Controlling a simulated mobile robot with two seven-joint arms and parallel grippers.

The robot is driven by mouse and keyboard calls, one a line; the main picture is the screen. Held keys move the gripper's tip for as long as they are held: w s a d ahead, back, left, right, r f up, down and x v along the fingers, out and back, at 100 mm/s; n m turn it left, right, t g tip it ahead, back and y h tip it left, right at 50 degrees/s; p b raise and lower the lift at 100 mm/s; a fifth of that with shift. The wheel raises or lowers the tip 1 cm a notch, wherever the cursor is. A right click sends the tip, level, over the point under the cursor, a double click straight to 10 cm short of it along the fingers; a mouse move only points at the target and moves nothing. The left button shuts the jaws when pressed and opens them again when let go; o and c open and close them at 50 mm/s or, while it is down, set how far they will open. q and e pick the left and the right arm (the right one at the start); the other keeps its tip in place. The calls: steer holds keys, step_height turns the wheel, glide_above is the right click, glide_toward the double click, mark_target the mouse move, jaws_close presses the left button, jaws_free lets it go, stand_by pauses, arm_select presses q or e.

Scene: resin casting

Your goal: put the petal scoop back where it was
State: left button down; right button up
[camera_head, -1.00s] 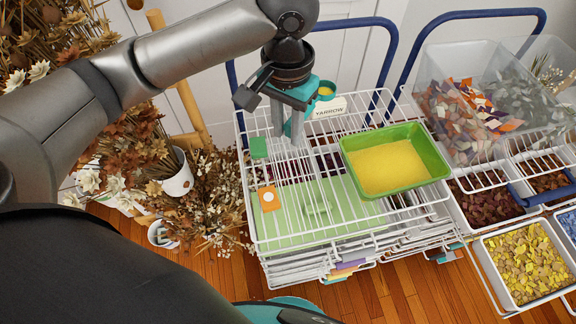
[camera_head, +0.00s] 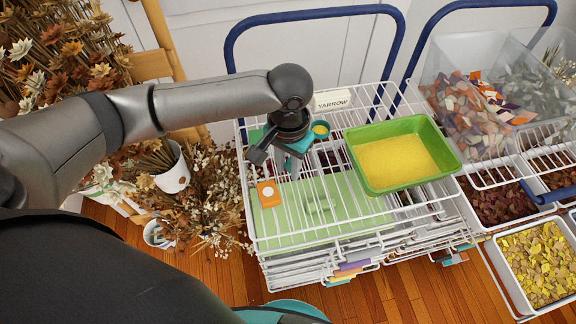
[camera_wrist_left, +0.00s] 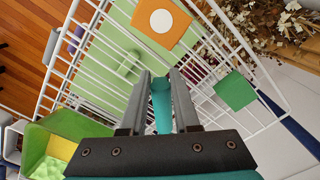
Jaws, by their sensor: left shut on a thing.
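My left gripper (camera_head: 292,170) is over the white wire rack, pointing down. In the left wrist view, the scoop's teal handle (camera_wrist_left: 161,105) stands between the two dark fingers (camera_wrist_left: 160,78). The fingers are close above the rack wires; I cannot tell whether the scoop touches them. A green tray (camera_head: 395,185) of yellow grains stands on the rack to the right. My right gripper is not in view.
The wire rack (camera_head: 330,238) has an orange card (camera_head: 268,194) and a green block (camera_head: 255,136), which also shows in the left wrist view (camera_wrist_left: 235,91). A YARROW label (camera_head: 333,99) is at the back. Petal bins stand right, dried flowers left. Blue rails rise behind.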

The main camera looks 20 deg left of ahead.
arm_select(q)
steer(key=c, duration=0.6)
jaws_free()
steer(key=shift+f, duration=0.1)
steer(key=shift+c, duration=0.2)
step_height(320, 180, up, 12)
steer(key=p, duration=0.3)
steer(key=shift+p, duration=0.3)
